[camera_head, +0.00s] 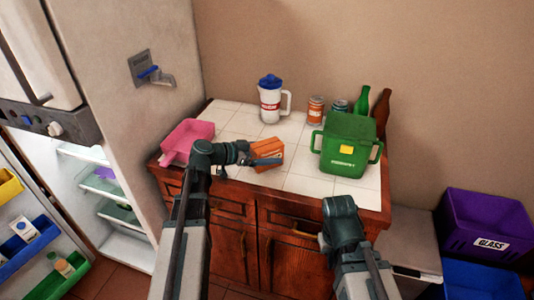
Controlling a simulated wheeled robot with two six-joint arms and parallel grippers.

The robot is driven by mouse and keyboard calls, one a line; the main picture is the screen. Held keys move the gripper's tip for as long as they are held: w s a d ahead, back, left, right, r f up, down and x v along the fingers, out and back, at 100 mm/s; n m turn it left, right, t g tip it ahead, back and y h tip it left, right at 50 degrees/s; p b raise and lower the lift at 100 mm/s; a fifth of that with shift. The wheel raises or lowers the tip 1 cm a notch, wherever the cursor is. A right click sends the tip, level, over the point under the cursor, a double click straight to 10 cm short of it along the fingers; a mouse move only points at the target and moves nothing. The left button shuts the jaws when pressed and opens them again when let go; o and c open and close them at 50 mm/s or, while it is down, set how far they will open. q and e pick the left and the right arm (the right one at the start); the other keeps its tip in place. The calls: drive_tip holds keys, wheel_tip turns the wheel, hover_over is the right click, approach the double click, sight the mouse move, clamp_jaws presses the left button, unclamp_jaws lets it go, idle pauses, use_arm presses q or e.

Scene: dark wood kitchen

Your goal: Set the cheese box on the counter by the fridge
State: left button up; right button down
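The orange cheese box (267,149) is at the front part of the white-tiled counter (298,184), right of the pink container. My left gripper (262,160) reaches in from the left with its fingers at the box. One dark finger crosses the box's lower front, and the gripper looks shut on it. I cannot tell whether the box's underside touches the tiles. My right gripper (343,220) is in front of the counter's right part, away from the box. Its fingertips are not clear. The fridge (130,90) stands at the left with its lower door open.
A pink container (187,140) sits at the counter's left end. A white jug with a blue lid (270,100), cans (316,108), a green canister (346,145) and bottles (380,105) stand behind and to the right. Bins (487,225) are on the right. Bare tiles lie around the box.

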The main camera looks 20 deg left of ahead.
use_arm(q)
drive_tip(key=shift+r, duration=0.2)
drive_tip(key=p+v, duration=0.4)
drive_tip(key=v, duration=0.7)
drive_tip(key=shift+s+a+r, duration=0.1)
drive_tip(key=shift+s+a, duration=0.2)
drive_tip(key=shift+a, duration=0.05)
